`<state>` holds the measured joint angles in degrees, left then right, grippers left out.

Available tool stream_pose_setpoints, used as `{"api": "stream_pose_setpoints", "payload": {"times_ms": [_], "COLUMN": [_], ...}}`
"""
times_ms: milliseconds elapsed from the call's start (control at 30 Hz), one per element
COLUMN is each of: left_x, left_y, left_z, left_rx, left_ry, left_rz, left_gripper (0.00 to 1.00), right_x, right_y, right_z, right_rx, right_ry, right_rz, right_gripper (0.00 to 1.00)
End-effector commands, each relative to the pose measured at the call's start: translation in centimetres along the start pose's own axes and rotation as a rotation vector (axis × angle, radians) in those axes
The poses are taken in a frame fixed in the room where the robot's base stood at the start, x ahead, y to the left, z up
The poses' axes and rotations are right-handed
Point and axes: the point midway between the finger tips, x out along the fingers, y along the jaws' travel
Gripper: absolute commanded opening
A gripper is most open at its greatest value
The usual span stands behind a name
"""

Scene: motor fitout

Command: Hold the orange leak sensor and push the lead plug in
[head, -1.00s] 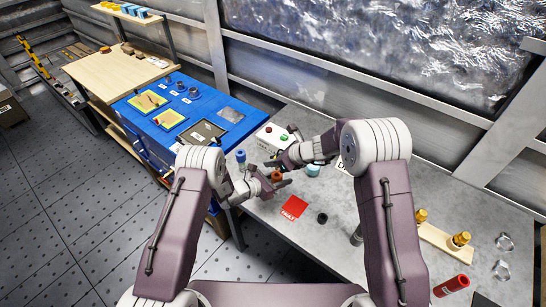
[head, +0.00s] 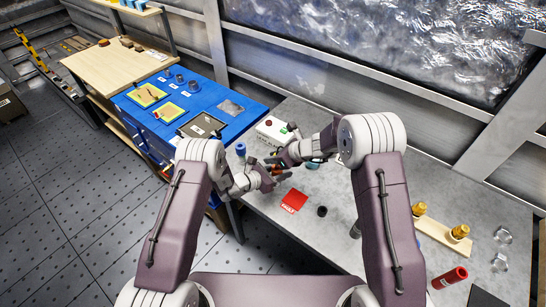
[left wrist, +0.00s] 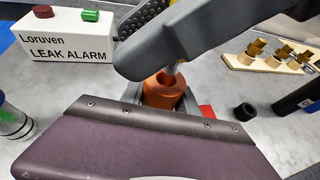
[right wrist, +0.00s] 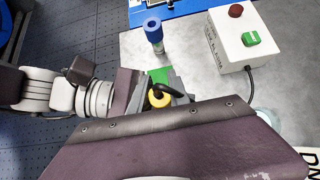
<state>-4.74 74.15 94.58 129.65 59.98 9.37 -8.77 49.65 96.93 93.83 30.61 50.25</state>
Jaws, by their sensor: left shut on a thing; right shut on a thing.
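The orange leak sensor (left wrist: 160,92) is a short round body with an open top, upright between the fingers of my left gripper (head: 270,182), which is shut on it. My right gripper (head: 278,163) is just above it, shut on the yellow lead plug (right wrist: 159,97), which has a black lead curving from its top. In the left wrist view a small bit of yellow shows right over the sensor's opening, mostly behind my right gripper. I cannot tell whether the plug is inside the opening or just above it.
The white leak alarm box (left wrist: 65,42) stands behind the grippers. A blue-capped tube (right wrist: 153,32) stands to their left. A red card (head: 291,200) and a black ring (head: 322,211) lie in front. A wooden stand with brass fittings (head: 440,236) is at the right.

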Motion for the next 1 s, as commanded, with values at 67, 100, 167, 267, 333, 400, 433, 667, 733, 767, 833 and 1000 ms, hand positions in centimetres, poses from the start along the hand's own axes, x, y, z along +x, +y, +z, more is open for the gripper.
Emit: {"api": "stream_pose_setpoints", "payload": {"times_ms": [67,100,167,267,333,400,433,667,733,767,833,1000], "left_x": [0.0,0.0,0.0,0.0,0.0,0.0,0.0,0.0,0.0,0.0,0.0,0.0], "left_y": [0.01,0.01,0.01,0.0,0.01,0.01,0.01,0.01,0.0,0.0,0.0,0.01], "left_z": [0.03,0.03,0.03,0.03,0.03,0.03,0.03,0.03,0.03,0.03,0.03,0.03], "left_rx": [0.0,0.0,0.0,0.0,0.0,0.0,0.0,0.0,0.0,0.0,0.0,0.0], "left_ry": [-0.001,-0.001,-0.001,-0.001,-0.001,-0.001,-0.001,-0.001,-0.001,-0.001,-0.001,-0.001], "left_rz": [0.0,0.0,0.0,0.0,0.0,0.0,0.0,0.0,0.0,0.0,0.0,0.0], "left_gripper": [0.0,0.0,0.0,0.0,0.0,0.0,0.0,0.0,0.0,0.0,0.0,0.0], "right_x": [-0.01,-0.01,-0.01,-0.01,-0.01,-0.01,-0.01,0.15,0.27,0.32,0.42,0.67], "right_y": [0.0,0.0,0.0,0.0,0.0,0.0,0.0,0.01,0.01,0.01,0.01,0.01], "right_z": [0.01,0.01,0.01,0.01,0.01,0.01,0.01,-0.16,-0.28,-0.33,-0.44,-0.68], "right_rx": [0.0,0.0,0.0,0.0,0.0,0.0,0.0,0.001,0.001,0.001,0.001,0.0], "right_ry": [0.0,0.0,0.0,0.0,0.0,0.0,0.0,0.0,0.0,0.0,0.0,0.0], "right_rz": [0.0,0.0,0.0,0.0,0.0,0.0,0.0,0.0,0.001,0.001,0.001,0.001], "right_gripper": [0.0,0.0,0.0,0.0,0.0,0.0,0.0,0.0,0.0,0.0,0.0,0.0]}}
